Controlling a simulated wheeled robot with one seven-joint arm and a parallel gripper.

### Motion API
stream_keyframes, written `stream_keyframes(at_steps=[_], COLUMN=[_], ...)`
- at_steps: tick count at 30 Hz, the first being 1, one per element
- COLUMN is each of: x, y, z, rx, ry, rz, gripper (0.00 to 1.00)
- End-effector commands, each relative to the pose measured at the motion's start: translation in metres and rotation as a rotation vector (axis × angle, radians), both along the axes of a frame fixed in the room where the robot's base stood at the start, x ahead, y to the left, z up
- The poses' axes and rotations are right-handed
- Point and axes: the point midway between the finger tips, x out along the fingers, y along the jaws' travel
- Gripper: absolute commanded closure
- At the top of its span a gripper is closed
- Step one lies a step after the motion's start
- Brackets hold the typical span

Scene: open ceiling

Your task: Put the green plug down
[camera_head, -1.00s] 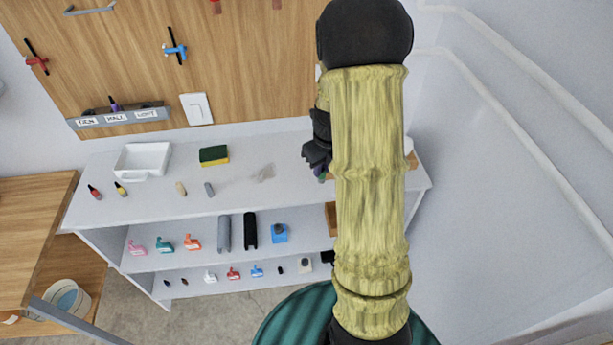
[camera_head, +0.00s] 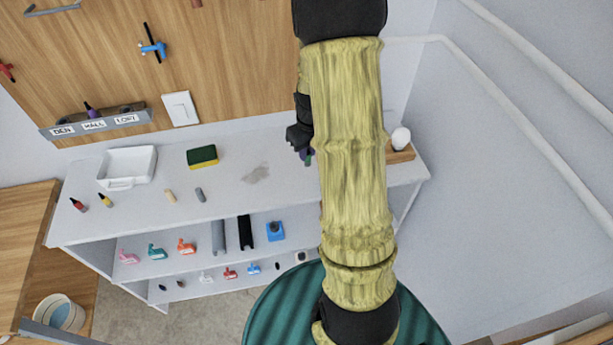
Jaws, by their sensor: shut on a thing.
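My gripper (camera_head: 304,149) is black and points down over the right part of the white shelf unit's top (camera_head: 235,195), partly covered by my arm. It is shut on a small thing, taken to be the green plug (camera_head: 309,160). Only a small purple and dull greenish bit shows at the fingertips, and my arm hides the rest. I cannot tell whether the plug touches the top.
A white tray (camera_head: 127,184), a red bottle-like piece (camera_head: 78,205), a yellow one (camera_head: 106,200), two small pegs and a sponge (camera_head: 202,156) stand left on the top. A wooden block with a white knob (camera_head: 400,138) is right. The middle is mostly clear.

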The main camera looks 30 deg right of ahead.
Motion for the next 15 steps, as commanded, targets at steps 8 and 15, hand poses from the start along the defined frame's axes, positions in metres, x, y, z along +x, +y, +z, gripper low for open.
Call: stream_keyframes(at_steps=[8,15], x=[-0.001,0.001], y=[0.002,0.002], z=[-0.042,-0.046], rx=[0.003,0.0], ry=[0.003,0.0], rz=[0.003,0.004], gripper=[1.0,1.0])
